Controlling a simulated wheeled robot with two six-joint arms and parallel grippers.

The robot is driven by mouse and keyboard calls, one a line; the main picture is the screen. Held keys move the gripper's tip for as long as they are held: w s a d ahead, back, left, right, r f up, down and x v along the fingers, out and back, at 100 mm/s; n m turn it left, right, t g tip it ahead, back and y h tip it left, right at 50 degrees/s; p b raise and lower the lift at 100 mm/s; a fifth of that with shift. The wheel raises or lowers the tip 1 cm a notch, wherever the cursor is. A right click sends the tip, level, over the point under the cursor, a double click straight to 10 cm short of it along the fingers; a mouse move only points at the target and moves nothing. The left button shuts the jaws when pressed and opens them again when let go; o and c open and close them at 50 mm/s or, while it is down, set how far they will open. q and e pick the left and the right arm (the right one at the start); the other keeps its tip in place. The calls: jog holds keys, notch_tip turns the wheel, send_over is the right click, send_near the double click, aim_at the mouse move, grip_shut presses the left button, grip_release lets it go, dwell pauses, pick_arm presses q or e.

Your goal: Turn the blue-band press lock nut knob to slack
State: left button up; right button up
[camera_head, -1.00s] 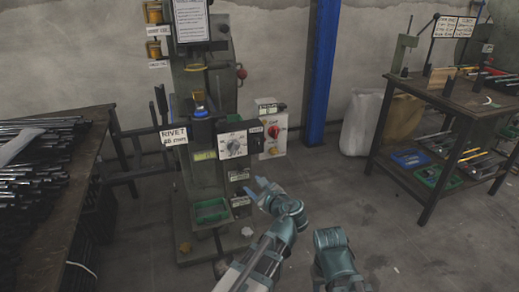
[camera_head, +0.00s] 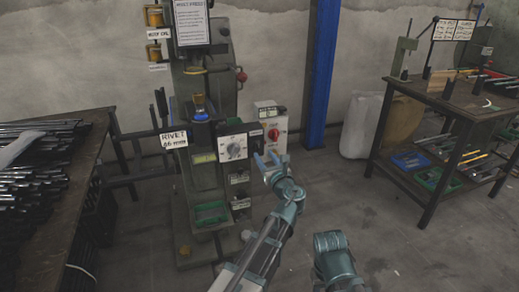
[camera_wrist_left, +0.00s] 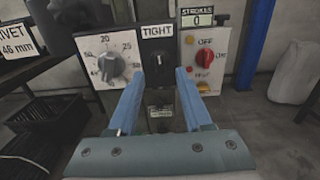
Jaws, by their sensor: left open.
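The press (camera_head: 207,180) with the blue band (camera_head: 201,116) stands left of centre in the head view. Its front has a white dial panel with a grey knob (camera_head: 234,150). In the left wrist view the same dial knob (camera_wrist_left: 112,68) is left of a TIGHT label (camera_wrist_left: 157,31). A dark knob-like part (camera_wrist_left: 158,68) sits under that label; its shape is hard to make out. My left gripper (camera_head: 265,156) is open and empty, just in front of and below this part. In the left wrist view its fingers (camera_wrist_left: 160,74) lie on either side of it, apart from it as far as I can tell.
A grey box with a red switch (camera_wrist_left: 205,57) and a strokes counter (camera_wrist_left: 198,18) is close on the right. A blue post (camera_head: 321,75) stands behind. A bench with rods (camera_head: 35,145) is at left, a work table (camera_head: 455,100) at right. Floor between is clear.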

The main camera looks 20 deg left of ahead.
aim_at(259, 147)
pick_arm(q)
jog(key=x, duration=0.6)
grip_shut()
dwell(0.3)
